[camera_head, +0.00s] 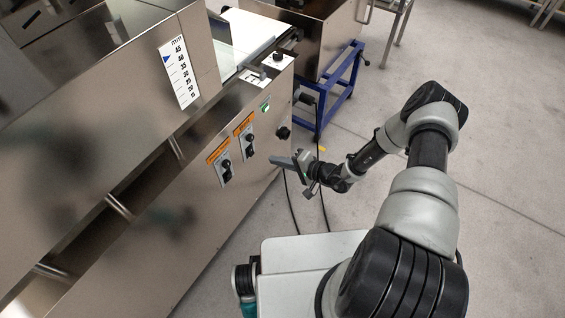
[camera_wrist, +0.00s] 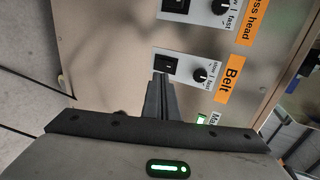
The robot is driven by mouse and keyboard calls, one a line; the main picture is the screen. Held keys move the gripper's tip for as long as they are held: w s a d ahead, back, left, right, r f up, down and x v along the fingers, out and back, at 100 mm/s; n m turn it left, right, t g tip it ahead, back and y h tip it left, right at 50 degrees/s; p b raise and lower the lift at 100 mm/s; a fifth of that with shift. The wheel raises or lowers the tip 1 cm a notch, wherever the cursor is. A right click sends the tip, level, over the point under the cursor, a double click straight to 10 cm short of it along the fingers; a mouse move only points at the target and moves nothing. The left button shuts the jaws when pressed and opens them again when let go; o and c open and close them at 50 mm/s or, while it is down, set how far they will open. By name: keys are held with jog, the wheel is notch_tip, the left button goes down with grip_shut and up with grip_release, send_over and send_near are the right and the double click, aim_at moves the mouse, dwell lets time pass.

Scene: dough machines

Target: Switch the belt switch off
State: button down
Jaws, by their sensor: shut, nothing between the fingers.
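The belt switch (camera_wrist: 172,67) is a black rocker on a pale plate beside a round knob, under the orange "Belt" label (camera_wrist: 230,78). In the head view the belt control plate (camera_head: 249,146) is on the machine's steel side panel. My gripper (camera_wrist: 161,78) is shut and empty, its fingers pointing at the panel. In the wrist view the fingertips overlap the lower edge of the belt switch; I cannot tell whether they touch it. In the head view my gripper (camera_head: 273,161) is just right of the belt plate.
The press head switch (camera_wrist: 177,5) and its knob sit beside the belt controls. A green main switch light (camera_wrist: 201,120) and a black knob (camera_head: 283,133) are nearby on the panel. A blue wheeled frame (camera_head: 340,90) stands behind. The floor at right is open.

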aim_at(252, 154)
jog(key=b+x, duration=0.1)
jog(key=x, duration=0.7)
jog(key=shift+f+b, duration=0.15)
jog(key=shift+b, duration=0.2)
jog(key=shift+w+a, duration=0.3)
jog(key=shift+a, duration=0.05)
jog(key=shift+d+f, duration=0.1)
jog(key=shift+f, duration=0.05)
